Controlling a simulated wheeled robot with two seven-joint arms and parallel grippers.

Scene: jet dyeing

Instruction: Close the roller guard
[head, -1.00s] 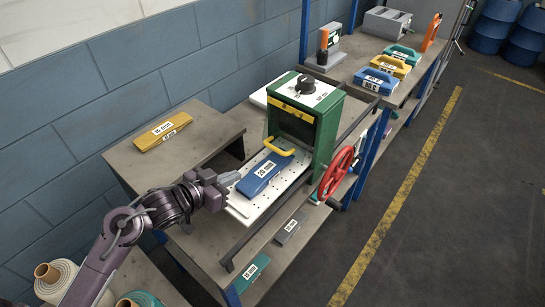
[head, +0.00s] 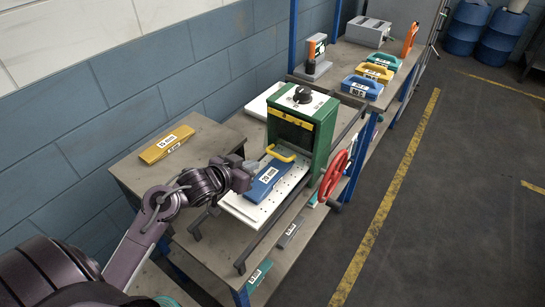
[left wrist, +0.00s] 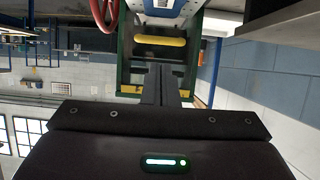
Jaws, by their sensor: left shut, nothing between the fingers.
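The green machine (head: 325,126) stands on the workbench, with a white top, a black knob (head: 302,94) and a yellow bar (head: 290,119) across its upper front. Its front opening is dark. A curved yellow handle (head: 281,153) sits low in front of the opening, near a blue block labelled 20 mm (head: 268,181) on a white perforated plate (head: 245,208). I cannot tell which part is the guard. My left gripper (head: 253,165) is shut and empty, just left of the blue block and handle. In the left wrist view, its fingers (left wrist: 165,84) point towards the green frame and yellow handle (left wrist: 160,40).
A red handwheel (head: 333,175) is on the machine's right side. A yellow block (head: 166,144) lies on the table to the left. Blue, yellow and green cases (head: 362,87) stand on the bench behind. The floor to the right is open.

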